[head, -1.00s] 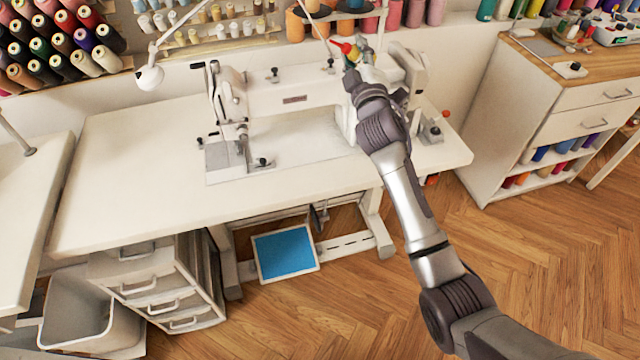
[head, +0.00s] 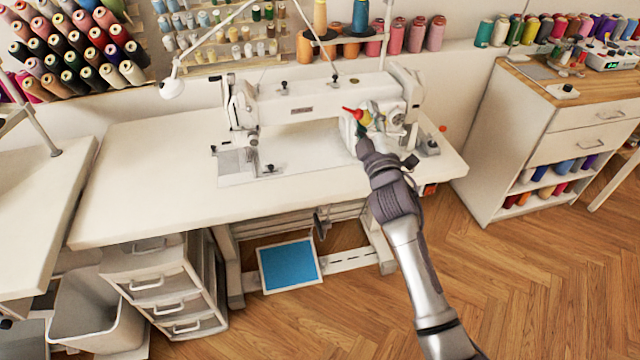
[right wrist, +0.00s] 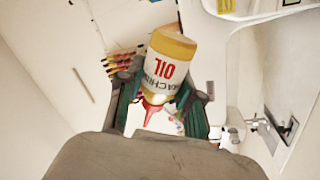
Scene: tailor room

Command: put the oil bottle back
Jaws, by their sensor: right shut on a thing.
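The oil bottle (right wrist: 166,68) is yellow with a white label reading "MACHINE OIL" and a red nozzle. My right gripper (right wrist: 158,97) is shut on it near the nozzle end, with a dark green finger on each side. In the head view the bottle (head: 366,118) is small, lying tilted with its red nozzle pointing left. There my right gripper (head: 363,130) holds it in front of the right end of the white sewing machine (head: 330,97). Whether the bottle touches the machine or table cannot be told. My left gripper is not in view.
The sewing table (head: 140,175) is mostly bare on its left side. A small grey device (head: 428,146) sits near its right end. A thread stand (head: 345,35) rises behind the machine. A wooden-topped cabinet (head: 520,125) stands at the right.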

